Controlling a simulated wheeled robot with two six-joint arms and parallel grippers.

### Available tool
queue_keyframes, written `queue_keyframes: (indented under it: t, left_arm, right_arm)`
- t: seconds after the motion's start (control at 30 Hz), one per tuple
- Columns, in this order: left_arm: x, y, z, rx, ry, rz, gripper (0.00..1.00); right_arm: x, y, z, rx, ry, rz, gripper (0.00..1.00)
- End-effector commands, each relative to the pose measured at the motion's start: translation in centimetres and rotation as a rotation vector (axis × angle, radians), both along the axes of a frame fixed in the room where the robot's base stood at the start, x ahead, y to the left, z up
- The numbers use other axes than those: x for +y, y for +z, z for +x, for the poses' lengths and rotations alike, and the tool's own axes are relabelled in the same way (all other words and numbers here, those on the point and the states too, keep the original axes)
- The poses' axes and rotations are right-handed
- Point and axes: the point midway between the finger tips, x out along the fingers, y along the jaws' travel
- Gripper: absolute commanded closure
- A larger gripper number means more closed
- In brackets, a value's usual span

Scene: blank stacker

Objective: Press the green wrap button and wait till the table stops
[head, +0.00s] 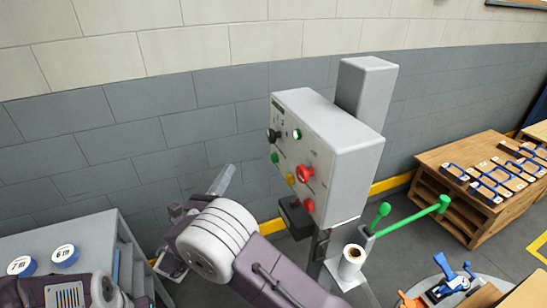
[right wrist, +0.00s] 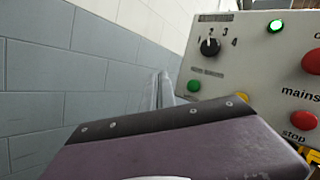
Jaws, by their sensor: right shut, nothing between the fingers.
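A grey control box (head: 330,150) stands on a post, its button face turned left. A green button (head: 275,157) is low on its left side, below a black knob (head: 273,135); it also shows in the right wrist view (right wrist: 194,86). Any label on it is unreadable. A green lamp (head: 296,134) glows higher up. My right gripper (head: 222,180) is shut and empty, left of the box. In the right wrist view its fingers (right wrist: 165,90) appear just left of the green button; contact cannot be told. My left gripper is out of view. No turning table is clearly identifiable.
Red buttons (head: 305,174) and a yellow one (head: 290,178) sit beside the green button. Green-knobbed levers (head: 410,218) stick out right of the box. A wooden bench (head: 470,215) stands at right. A grey cabinet (head: 85,240) with two blue-rimmed discs is at left.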

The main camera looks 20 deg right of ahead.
Motion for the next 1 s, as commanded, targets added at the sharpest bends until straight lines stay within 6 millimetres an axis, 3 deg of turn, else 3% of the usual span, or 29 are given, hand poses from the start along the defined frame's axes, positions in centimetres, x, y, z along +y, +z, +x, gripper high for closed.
queue_keyframes:
  t: [0.23,0.6,0.7,1.0]
  left_arm:
    - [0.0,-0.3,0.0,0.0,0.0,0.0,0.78]
    - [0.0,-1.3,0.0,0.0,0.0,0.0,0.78]
    - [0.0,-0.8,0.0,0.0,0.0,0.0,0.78]
    - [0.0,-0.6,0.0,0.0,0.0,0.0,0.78]
  right_arm:
    - [-1.0,-0.1,0.1,0.001,-0.003,0.001,1.0]
    - [-6.4,-0.2,0.2,0.002,-0.004,0.003,1.0]
    - [-7.5,0.1,0.2,0.002,-0.005,0.001,1.0]
    - [-8.9,0.0,0.3,0.0,-0.002,0.003,1.0]
